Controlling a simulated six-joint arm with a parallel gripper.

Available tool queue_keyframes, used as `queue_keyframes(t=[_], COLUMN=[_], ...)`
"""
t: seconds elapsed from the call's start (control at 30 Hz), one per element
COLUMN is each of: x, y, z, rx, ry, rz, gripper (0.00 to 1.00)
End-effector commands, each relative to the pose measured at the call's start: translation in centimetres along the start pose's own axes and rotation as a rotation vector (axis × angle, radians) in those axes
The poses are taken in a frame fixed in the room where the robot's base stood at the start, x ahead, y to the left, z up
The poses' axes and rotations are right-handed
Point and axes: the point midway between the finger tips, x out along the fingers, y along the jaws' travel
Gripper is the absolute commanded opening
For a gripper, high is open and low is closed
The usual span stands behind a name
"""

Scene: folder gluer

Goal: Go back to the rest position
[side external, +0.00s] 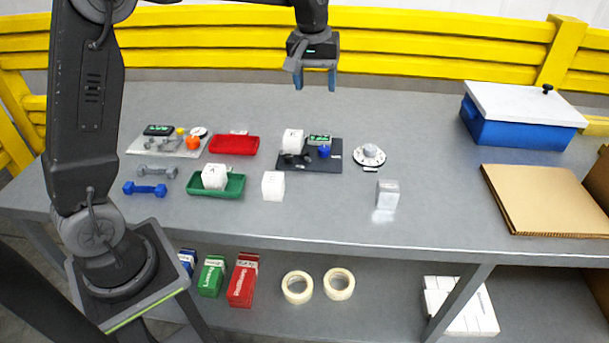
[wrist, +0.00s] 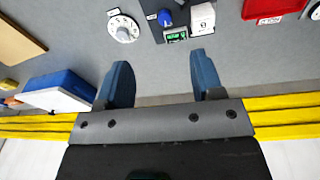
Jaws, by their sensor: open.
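My gripper (side external: 316,80) hangs high over the back part of the grey table (side external: 440,190), near the yellow rail. Its two blue fingers are apart with nothing between them. In the wrist view the open gripper (wrist: 160,85) also shows empty, with bare table beyond the fingertips. Below it and nearer the front are a dark plate (side external: 330,160) holding a white cube (side external: 292,141), a blue knob (side external: 324,152) and a green display, and a white round dial (side external: 368,155) to the right of that plate.
A red tray (side external: 234,145) is empty; a green tray (side external: 233,188) holds a white cube (side external: 214,177). Another white cube (side external: 273,186) and a silver block (side external: 387,194) stand in front. A blue box (side external: 516,118) and cardboard (side external: 545,200) sit at right. A yellow rail (side external: 420,70) runs behind.

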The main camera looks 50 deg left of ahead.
Motion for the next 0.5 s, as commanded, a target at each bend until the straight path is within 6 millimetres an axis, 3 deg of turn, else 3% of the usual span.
queue_keyframes(t=[0.03, 0.2, 0.33, 0.5], x=[-1.6, -4.8, -6.1, -6.2], y=[-0.5, -2.6, -4.7, -7.6], z=[1.8, 7.6, 12.1, 18.0], rx=[0.044, 0.198, 0.315, 0.465], ry=[0.024, 0.095, 0.153, 0.231], rz=[0.017, 0.061, 0.091, 0.123], gripper=[0.61, 0.61, 0.61, 0.61])
